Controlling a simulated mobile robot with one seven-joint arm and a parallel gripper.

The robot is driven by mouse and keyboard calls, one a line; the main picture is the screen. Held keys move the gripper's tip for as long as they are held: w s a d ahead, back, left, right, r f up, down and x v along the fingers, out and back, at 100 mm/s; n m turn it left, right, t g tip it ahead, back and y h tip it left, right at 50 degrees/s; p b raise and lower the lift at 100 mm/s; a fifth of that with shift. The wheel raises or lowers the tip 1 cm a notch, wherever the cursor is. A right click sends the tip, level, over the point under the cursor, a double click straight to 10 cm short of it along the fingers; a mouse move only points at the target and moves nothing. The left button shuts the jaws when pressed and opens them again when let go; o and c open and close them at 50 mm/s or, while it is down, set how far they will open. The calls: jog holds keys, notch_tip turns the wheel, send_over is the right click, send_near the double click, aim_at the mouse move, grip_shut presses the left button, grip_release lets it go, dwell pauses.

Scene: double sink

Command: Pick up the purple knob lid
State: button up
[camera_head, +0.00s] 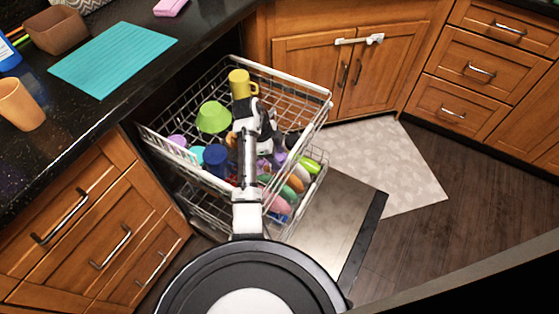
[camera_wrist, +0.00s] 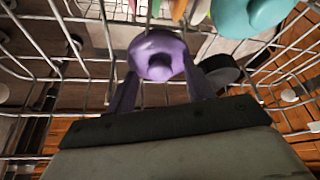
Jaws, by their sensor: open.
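The purple knob lid (camera_wrist: 157,50) is in the middle of the wrist view, its round knob facing the camera. It sits at the wire rack. My gripper (camera_wrist: 159,75) is open, with one finger on each side of the lid's near part. I cannot tell whether the fingers touch it. In the head view my arm reaches over the upper dishwasher rack (camera_head: 300,93) and hides part of its contents. I cannot pick out the lid for certain there.
A teal lid (camera_wrist: 250,14) and a dark round item (camera_wrist: 219,71) are close to the right. Rack wires surround the fingers. The rack also holds a yellow mug (camera_head: 241,84), a green bowl (camera_head: 213,117) and a blue cup (camera_head: 215,158). The dishwasher door (camera_head: 335,215) is open.

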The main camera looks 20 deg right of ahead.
jog(key=shift+f, duration=0.1)
jog(key=c, duration=1)
jog(key=shift+c, duration=0.2)
